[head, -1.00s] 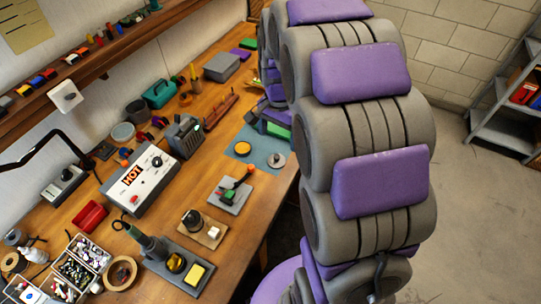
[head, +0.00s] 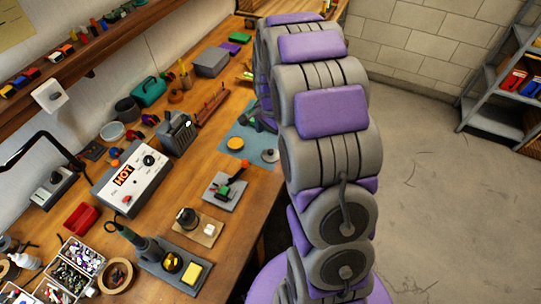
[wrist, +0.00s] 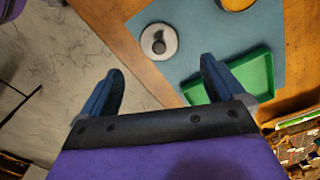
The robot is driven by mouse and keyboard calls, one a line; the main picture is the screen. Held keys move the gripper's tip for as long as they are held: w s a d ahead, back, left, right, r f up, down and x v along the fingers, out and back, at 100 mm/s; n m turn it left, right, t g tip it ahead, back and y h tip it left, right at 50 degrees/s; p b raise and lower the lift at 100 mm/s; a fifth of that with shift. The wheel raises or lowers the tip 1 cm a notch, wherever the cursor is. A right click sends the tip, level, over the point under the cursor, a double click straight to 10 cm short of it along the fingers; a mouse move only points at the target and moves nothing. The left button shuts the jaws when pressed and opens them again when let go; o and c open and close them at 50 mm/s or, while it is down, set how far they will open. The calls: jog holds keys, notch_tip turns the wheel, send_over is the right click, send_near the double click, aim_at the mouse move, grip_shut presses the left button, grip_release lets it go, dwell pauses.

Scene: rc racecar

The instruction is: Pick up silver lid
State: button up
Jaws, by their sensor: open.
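The silver lid (wrist: 159,41) is a round, pale metal disc with a dark knob at its middle. It lies flat on the blue mat (wrist: 205,32) at the bench's edge. In the head view the lid (head: 270,155) is at the mat's right side, beside my arm. My gripper (wrist: 160,68) is open in the wrist view, with two dark blue fingers spread apart and nothing between them. The lid shows beyond the fingertips, lined up with the gap, and apart from them. In the head view my arm hides most of the gripper.
A yellow-orange disc (head: 235,143) lies on the mat left of the lid. A green tray (wrist: 262,66) is close to the right finger in the wrist view. The wooden bench holds a HOT-labelled box (head: 130,180) and a soldering stand (head: 172,262). Open floor lies right.

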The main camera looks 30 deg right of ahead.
aim_at(271, 151)
notch_tip(271, 151, down, 8)
jog(key=shift+f+b, duration=0.15)
jog(key=shift+b, duration=0.9)
jog(key=c, duration=1.1)
